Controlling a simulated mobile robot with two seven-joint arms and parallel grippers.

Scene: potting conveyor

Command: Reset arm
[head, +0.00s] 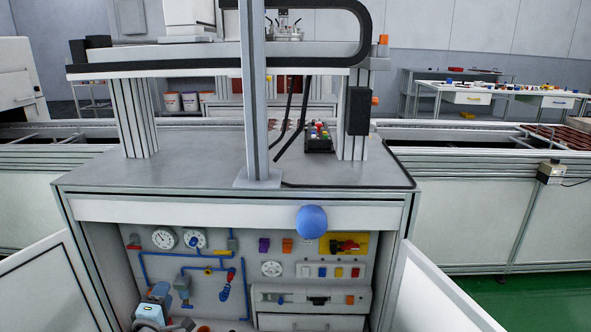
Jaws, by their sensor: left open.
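My right gripper is not in view.
A blue ball (311,222) shows at the cabinet's upper front edge. The left door (50,290) and right door (440,295) stand open. Inside is a panel with gauges, blue pipes (142,264) and switches. Conveyors (470,190) run behind; a metal post (254,100) rises from the top.

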